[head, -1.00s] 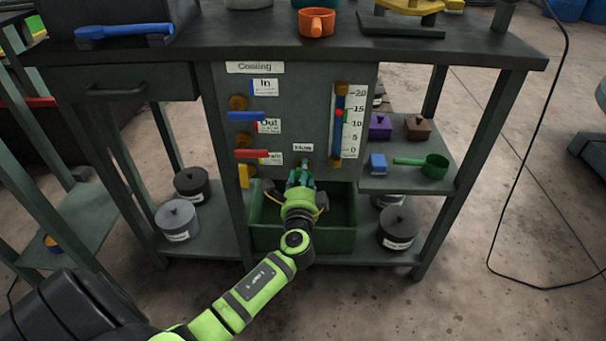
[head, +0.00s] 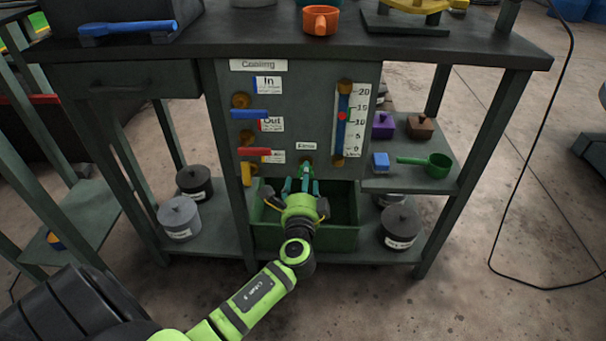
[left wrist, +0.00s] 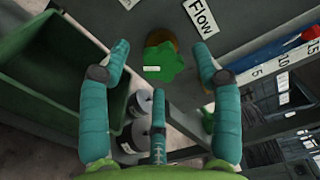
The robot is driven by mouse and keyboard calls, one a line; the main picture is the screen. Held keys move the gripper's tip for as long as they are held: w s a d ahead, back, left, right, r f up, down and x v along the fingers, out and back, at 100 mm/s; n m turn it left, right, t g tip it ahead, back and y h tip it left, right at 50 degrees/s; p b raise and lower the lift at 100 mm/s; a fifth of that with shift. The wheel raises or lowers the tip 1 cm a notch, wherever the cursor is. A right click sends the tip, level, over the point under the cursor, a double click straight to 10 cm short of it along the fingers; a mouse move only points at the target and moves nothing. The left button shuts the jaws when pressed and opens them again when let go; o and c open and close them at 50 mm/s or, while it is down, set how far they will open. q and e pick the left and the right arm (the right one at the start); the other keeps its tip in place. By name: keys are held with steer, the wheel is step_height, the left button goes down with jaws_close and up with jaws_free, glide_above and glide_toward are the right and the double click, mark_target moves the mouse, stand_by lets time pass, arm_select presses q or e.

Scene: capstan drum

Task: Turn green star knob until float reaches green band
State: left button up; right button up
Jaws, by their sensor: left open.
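The green star knob (head: 306,167) is on the front panel below a small label; in the left wrist view the knob (left wrist: 165,62) is beside a "Flow" label (left wrist: 200,17). My left gripper (head: 304,184) is open in front of it. In the left wrist view its teal fingers (left wrist: 162,52) are spread on either side of the knob, with gaps showing; a third finger is below. The gauge (head: 342,130) has a blue column and a scale to 20. Its red float (head: 342,116) sits between 10 and 15. I cannot make out the green band clearly.
Blue (head: 248,114), red (head: 253,151) and yellow (head: 246,174) handles are left of the knob. A green bin (head: 340,238) lies below. A shelf at the right holds a green ladle (head: 437,165) and small boxes.

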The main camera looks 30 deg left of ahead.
arm_select(q)
steer(key=v, duration=0.9)
steer(key=shift+s, duration=0.25)
steer(key=shift+w+a+f+m+p, duration=0.1)
steer(key=shift+w+a+m+p, duration=0.65)
steer(key=shift+w+m, duration=1.5)
steer(key=shift+w+a+r+m+p, duration=0.15)
steer(key=shift+w+a+m, duration=1.15)
steer(key=shift+m, duration=1.85)
steer(key=shift+w+a+f+m+p, duration=0.15)
steer(key=shift+w+a+m+p, duration=0.6)
steer(key=shift+w+m, duration=1.55)
arm_select(e)
step_height(320, 180, down, 7)
steer(key=s, duration=0.2)
steer(key=shift+r+g, duration=0.15)
steer(key=shift+g, duration=0.15)
arm_select(q)
steer(key=shift+s+a+m, duration=0.2)
steer(key=shift+s+m, duration=0.2)
steer(key=shift+s, duration=0.05)
arm_select(e)
steer(key=shift+s+d, duration=0.1)
